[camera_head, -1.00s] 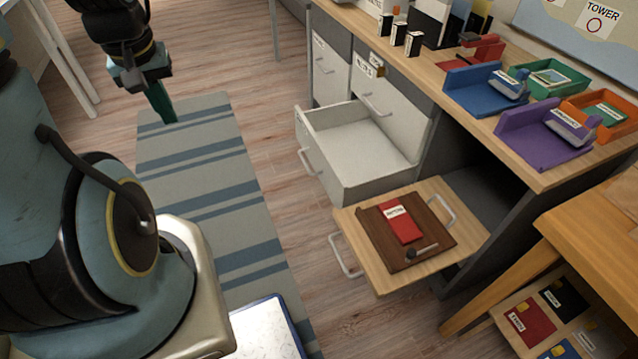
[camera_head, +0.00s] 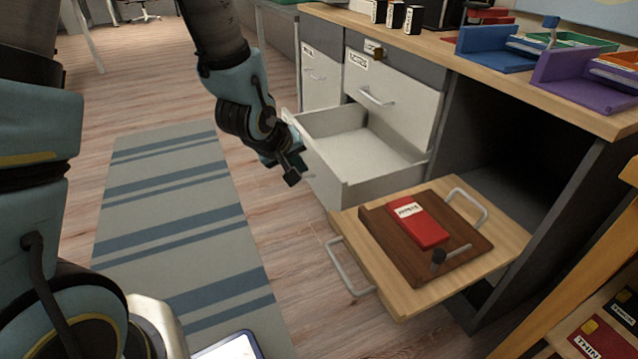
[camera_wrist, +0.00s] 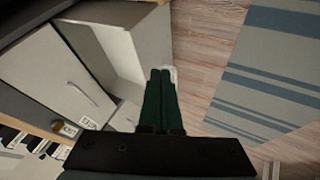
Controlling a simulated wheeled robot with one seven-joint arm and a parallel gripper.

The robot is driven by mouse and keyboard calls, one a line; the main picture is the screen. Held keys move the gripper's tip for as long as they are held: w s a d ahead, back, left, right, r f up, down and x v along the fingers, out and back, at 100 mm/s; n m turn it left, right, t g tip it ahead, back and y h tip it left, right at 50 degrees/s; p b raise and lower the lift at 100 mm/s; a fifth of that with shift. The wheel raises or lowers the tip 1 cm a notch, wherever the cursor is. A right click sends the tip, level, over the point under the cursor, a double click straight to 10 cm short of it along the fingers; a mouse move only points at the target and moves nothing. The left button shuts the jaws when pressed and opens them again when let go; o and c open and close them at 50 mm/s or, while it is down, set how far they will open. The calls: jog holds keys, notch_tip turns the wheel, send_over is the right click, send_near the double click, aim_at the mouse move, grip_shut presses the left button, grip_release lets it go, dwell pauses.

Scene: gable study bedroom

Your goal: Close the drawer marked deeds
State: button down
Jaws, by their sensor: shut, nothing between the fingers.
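An open, empty pale drawer (camera_head: 345,180) juts from the desk cabinet, low and left of the shelf opening; it also shows in the wrist view (camera_wrist: 138,35). Its front label is not visible, so I cannot read whether it is marked deeds. My gripper (camera_head: 291,165) is at the drawer's front, partly hiding it. In the wrist view my green fingers (camera_wrist: 162,72) are shut together and empty, with the tips overlapping the pale handle area (camera_wrist: 173,74). I cannot tell whether they touch.
Closed drawers with labels (camera_head: 400,105) are above and beside it. A pulled-out wooden board (camera_head: 375,285) carries a brown tray (camera_head: 455,255) with a red book (camera_head: 420,228). A striped rug (camera_head: 180,230) lies on open floor at left. Trays stand on the desktop (camera_head: 440,50).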

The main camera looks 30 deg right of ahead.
jog(key=shift+w+d+f+b, duration=0.5)
jog(key=shift+d+f, duration=0.8)
jog(key=shift+d, duration=0.2)
jog(key=shift+w+d+f+b, duration=0.35)
jog(key=shift+d+f+b, duration=0.2)
jog(key=shift+d+f, duration=0.8)
jog(key=shift+w+d+f+b, duration=0.5)
jog(key=shift+d+f, duration=0.7)
jog(key=shift+d, duration=0.4)
jog(key=shift+d, duration=0.1)
